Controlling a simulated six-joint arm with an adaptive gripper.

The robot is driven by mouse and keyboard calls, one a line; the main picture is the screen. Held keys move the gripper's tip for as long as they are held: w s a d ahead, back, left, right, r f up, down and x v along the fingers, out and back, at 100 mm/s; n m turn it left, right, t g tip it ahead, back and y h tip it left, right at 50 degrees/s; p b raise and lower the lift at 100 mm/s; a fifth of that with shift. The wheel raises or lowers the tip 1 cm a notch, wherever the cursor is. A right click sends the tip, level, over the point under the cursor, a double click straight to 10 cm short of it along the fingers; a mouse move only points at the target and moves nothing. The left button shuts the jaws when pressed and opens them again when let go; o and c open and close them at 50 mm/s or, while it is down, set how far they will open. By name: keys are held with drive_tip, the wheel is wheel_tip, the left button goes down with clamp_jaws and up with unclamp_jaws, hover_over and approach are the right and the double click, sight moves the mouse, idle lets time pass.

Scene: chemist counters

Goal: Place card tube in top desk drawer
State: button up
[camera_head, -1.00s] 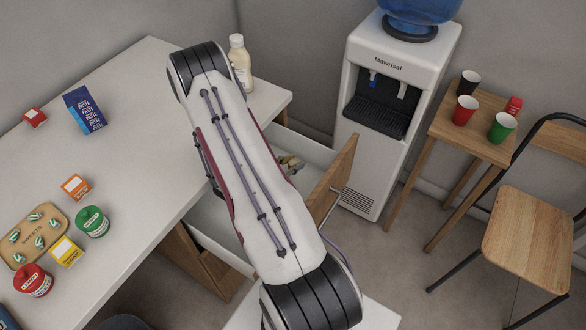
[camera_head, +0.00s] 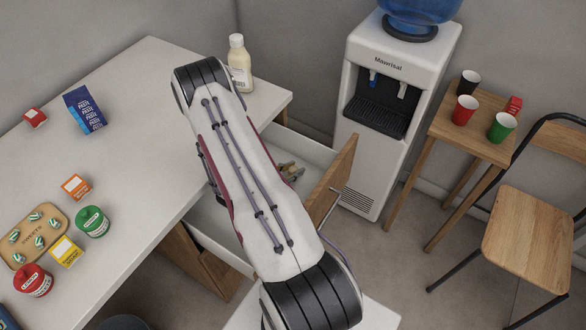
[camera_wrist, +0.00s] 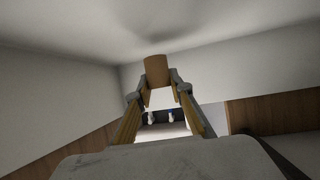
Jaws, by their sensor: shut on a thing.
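My gripper (camera_wrist: 159,84) is shut on the card tube (camera_wrist: 157,67), a short plain brown cylinder held between the fingertips in the wrist view. The open desk drawer (camera_head: 313,151) has pale inner walls and a wooden front, and juts out from under the desk's right side. In the head view my gripper (camera_head: 290,171) shows partly inside the drawer's outline, beside my arm. Pale walls and wooden panels surround it in the wrist view. My arm hides the middle of the drawer. I cannot tell whether the tube touches the drawer floor.
The white desk (camera_head: 150,75) carries a bottle (camera_head: 239,63) near its far right corner, close to my arm. A blue box (camera_head: 84,110) and several small containers stand further left. A water cooler (camera_head: 386,110) stands behind the drawer front.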

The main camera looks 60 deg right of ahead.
drive_tip(key=shift+f, duration=0.4)
drive_tip(key=o, duration=0.7)
drive_tip(key=shift+r, duration=0.15)
drive_tip(key=shift+a+r, duration=0.15)
drive_tip(key=shift+r, duration=0.4)
drive_tip(key=shift+w+a+r, duration=0.1)
drive_tip(key=shift+a+r, duration=0.6)
drive_tip(key=shift+r, duration=0.85)
drive_tip(key=shift+w+a+r, duration=0.1)
drive_tip(key=shift+a+r, duration=0.55)
drive_tip(key=shift+r, duration=0.85)
drive_tip(key=shift+w+a+r, duration=0.1)
drive_tip(key=shift+a+r, duration=0.6)
drive_tip(key=shift+r, duration=0.85)
